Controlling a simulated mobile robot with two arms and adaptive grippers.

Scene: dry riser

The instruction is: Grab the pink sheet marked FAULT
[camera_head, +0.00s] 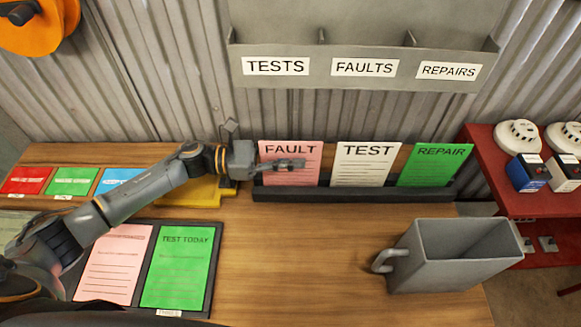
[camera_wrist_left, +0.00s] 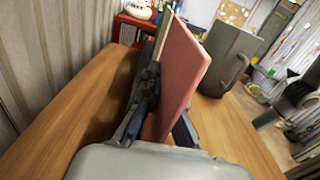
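The pink sheet marked FAULT (camera_head: 290,149) stands at the left end of a black rack (camera_head: 350,192), beside the white TEST sheet (camera_head: 364,164) and the green REPAIR sheet (camera_head: 436,165). My left gripper (camera_head: 284,164) is at the pink sheet, reaching across it from the left and covering part of its middle. In the left wrist view the pink sheet (camera_wrist_left: 182,75) runs between my left gripper's fingers (camera_wrist_left: 165,110), one on each side. The fingers look spread, with a gap on the right side. Contact is hard to tell. My right gripper is out of view.
A grey wall holder (camera_head: 362,70) labelled TESTS, FAULTS and REPAIRS hangs above. A grey handled bin (camera_head: 408,268) stands at the front right. A board with pink and green TEST TODAY sheets (camera_head: 180,266) lies at front left. A red shelf (camera_head: 490,185) stands right. The middle tabletop is clear.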

